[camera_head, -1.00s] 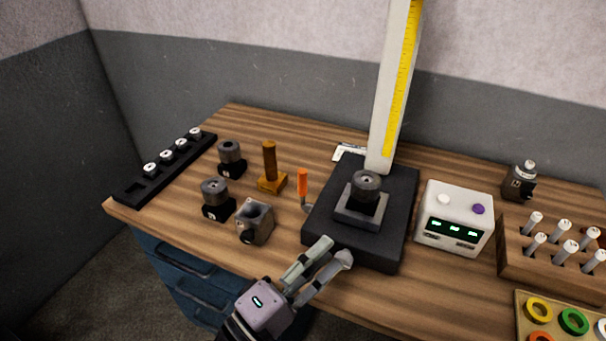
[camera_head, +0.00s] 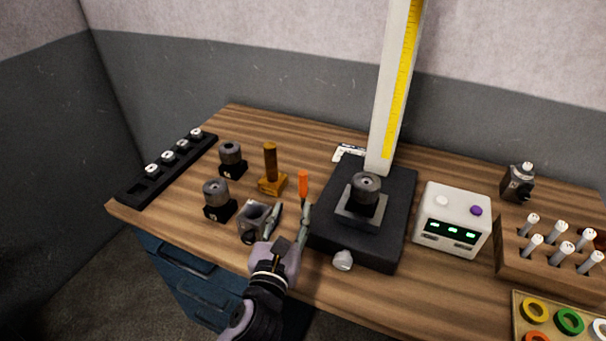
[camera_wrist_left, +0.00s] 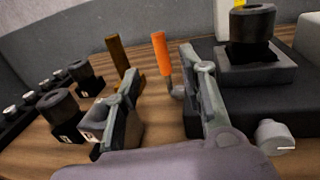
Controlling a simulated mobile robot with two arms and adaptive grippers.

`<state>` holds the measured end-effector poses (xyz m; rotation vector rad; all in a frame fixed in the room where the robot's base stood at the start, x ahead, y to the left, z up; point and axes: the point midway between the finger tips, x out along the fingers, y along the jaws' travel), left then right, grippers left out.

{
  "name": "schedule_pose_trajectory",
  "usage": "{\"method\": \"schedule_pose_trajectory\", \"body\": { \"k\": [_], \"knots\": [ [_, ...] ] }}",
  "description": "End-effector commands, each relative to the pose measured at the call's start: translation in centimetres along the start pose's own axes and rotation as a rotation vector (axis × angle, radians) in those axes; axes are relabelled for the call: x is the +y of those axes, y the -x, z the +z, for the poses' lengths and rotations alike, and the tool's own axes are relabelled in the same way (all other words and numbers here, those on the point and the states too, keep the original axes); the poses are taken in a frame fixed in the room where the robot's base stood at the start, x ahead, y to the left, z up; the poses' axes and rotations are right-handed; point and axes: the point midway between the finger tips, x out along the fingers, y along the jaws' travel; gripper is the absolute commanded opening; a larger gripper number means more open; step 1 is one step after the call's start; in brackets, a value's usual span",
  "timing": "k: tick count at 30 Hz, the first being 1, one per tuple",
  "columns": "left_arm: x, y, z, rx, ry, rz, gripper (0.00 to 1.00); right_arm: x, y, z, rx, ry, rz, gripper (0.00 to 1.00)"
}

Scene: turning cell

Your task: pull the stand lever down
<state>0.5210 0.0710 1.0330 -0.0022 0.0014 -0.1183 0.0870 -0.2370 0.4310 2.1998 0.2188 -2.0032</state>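The stand lever has an orange handle (camera_head: 303,184) that points up at the left side of the black stand base (camera_head: 388,237). The orange handle also shows in the left wrist view (camera_wrist_left: 160,52), with a grey pivot at its foot. My left gripper (camera_head: 290,208) is open and empty, just in front of the lever. In the left wrist view the handle appears between the two fingers (camera_wrist_left: 162,70), beyond them, and no contact shows. The stand carries a tall white column with a yellow scale (camera_head: 402,80). My right gripper is not in view.
A grey block with a bore (camera_head: 251,219) stands close to the left finger. A brown post on a base (camera_head: 270,160) is behind it. A pale knob (camera_head: 342,260) sticks out of the stand's front. A white display box (camera_head: 453,220) stands on the right.

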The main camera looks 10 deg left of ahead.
Motion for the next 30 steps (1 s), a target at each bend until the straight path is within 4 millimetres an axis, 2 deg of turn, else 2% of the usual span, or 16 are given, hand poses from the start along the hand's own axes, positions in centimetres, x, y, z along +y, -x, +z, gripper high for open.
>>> {"method": "schedule_pose_trajectory", "body": {
  "k": [1, 9, 15, 21, 30],
  "knots": [
    [0.0, -1.3, 0.4, -0.003, -0.001, 0.001, 0.38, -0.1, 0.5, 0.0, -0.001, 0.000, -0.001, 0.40],
    [0.0, -7.1, 0.3, -0.002, -0.003, 0.001, 0.38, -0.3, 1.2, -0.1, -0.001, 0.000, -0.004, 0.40],
    [0.0, -10.2, 0.1, -0.001, -0.003, 0.001, 0.38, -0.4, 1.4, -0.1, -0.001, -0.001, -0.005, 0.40],
    [0.0, -11.7, 0.1, -0.001, -0.002, 0.000, 0.38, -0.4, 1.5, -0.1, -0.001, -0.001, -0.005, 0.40],
    [0.0, -11.9, 0.1, -0.001, -0.002, 0.000, 0.38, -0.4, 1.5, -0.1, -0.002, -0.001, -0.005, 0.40]
  ]
}}
